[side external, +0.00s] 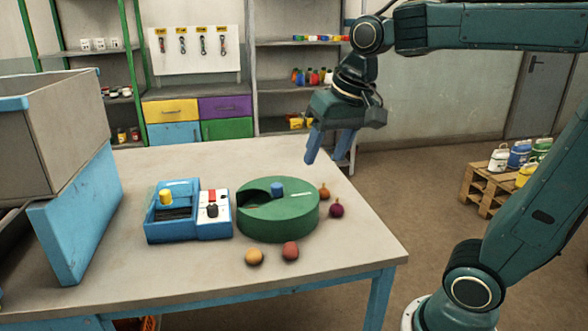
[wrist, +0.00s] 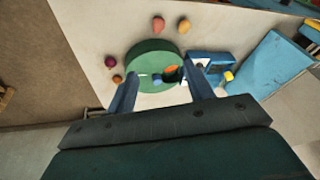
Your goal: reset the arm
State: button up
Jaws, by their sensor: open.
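My gripper (side external: 328,147) is open and empty. It hangs in the air above the back right part of the table (side external: 345,240), apart from everything on it. In the wrist view my gripper (wrist: 160,95) shows its two blue fingers spread, with the table below. The arm reaches in from the right, its upper link roughly level.
A green drum (side external: 278,222) with a blue knob stands on the table, with several small round fruits or vegetables (side external: 290,251) around it. A blue box with a control panel (side external: 188,212) is left of it. A grey bin (side external: 50,135) and blue panel (side external: 78,215) stand far left.

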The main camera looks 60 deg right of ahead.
jog(key=s+a+f+n+t, duration=0.1)
jog(key=s+a+f+n, duration=0.2)
jog(key=s, duration=0.7)
jog(key=shift+f+n+t, duration=0.4)
jog(key=shift+f+n, duration=0.8)
jog(key=shift+f, duration=0.05)
